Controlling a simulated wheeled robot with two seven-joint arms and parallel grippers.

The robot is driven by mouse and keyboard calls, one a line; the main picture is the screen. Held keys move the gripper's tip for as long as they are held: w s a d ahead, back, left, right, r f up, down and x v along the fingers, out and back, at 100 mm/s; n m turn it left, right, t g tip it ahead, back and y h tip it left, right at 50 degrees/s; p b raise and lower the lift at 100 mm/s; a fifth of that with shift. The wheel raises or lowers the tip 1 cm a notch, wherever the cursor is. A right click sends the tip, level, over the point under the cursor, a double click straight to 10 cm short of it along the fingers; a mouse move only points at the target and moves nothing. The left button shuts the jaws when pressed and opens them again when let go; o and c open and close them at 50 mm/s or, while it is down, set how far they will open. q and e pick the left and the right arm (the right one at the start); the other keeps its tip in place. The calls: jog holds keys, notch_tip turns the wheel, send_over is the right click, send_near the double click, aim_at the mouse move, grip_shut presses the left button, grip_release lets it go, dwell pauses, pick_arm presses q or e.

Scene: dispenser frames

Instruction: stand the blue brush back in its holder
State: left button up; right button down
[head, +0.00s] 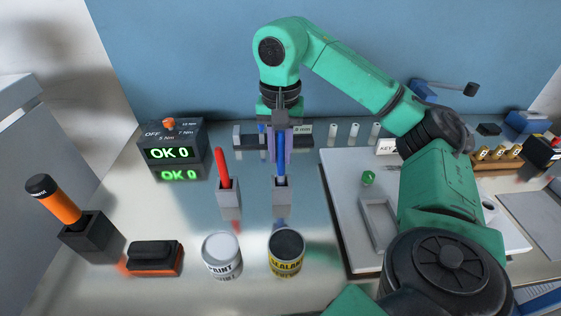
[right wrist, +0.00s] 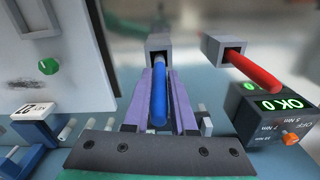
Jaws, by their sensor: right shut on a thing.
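The blue brush (head: 281,169) stands upright at its grey holder (head: 281,191), a small square block on the bench. My right gripper (head: 279,150) is above the holder, shut on the brush's handle. In the right wrist view, the blue brush (right wrist: 160,92) lies between the two purple fingers of my right gripper (right wrist: 162,85). Its lower end meets the opening of the holder (right wrist: 158,43) and seems to be inside it; how deep I cannot tell. My left gripper is not in view.
A red brush (head: 222,168) stands in a like holder (head: 228,197) just left. Paint tin (head: 221,257) and sealant tin (head: 286,253) stand in front. The torque display box (head: 173,149) is back left; a white tray (head: 349,170) lies right, under my arm.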

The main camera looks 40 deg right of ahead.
aim_at(281, 164)
notch_tip(281, 164, down, 3)
jog(key=shift+s, duration=0.25)
jog(key=c, duration=1.2)
grip_release()
jog(key=shift+f, duration=0.15)
jog(key=o, duration=0.5)
jog(key=shift+c, duration=0.2)
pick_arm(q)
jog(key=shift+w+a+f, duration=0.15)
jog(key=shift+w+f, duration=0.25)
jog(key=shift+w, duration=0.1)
